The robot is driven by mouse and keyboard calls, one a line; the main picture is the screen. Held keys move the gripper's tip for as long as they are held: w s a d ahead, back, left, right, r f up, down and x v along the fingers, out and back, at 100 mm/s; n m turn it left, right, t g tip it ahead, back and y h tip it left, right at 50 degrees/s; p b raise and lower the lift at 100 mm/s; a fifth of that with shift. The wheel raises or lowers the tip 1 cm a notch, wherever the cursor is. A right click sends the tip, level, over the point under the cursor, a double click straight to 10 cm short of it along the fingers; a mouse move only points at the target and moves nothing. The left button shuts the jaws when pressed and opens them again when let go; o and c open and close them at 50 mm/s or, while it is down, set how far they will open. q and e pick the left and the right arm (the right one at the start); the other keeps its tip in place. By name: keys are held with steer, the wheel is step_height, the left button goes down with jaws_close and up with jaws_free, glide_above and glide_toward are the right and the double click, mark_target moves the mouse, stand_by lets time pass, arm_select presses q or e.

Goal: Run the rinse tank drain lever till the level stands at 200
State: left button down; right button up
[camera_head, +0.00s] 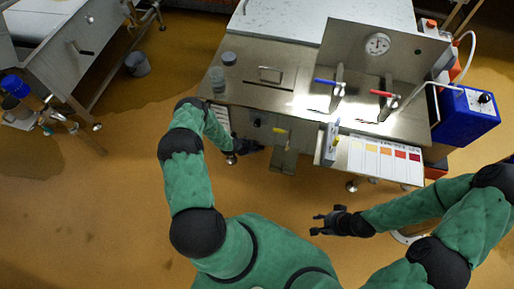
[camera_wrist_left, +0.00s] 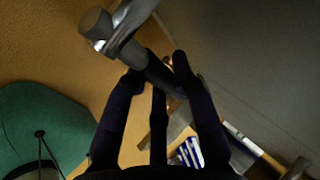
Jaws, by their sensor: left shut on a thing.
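My left gripper (camera_head: 247,147) is low at the front of the metal bench, left of a yellow-handled part (camera_head: 281,130). In the left wrist view its fingers (camera_wrist_left: 157,72) are shut around a dark bar (camera_wrist_left: 143,58), which I take to be the drain lever's handle. A shiny metal piece (camera_wrist_left: 130,20) and a round dark end (camera_wrist_left: 95,22) show beyond the fingers. In the head view the hand hides what it holds. No level reading of 200 is legible. My right gripper (camera_head: 340,222) is open and empty over the floor.
On the bench (camera_head: 255,95) stand a blue lever (camera_head: 330,82), a red lever (camera_head: 384,94) and a round dial (camera_head: 377,44) on a panel. A colour chart (camera_head: 385,160) hangs at the front right. A blue box (camera_head: 465,115) is at the right. Open floor lies in front.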

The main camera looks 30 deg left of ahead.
arm_select(q)
steer(key=c, duration=1.3)
jaws_free()
steer(key=shift+f, duration=0.1)
steer(key=v, duration=1.2)
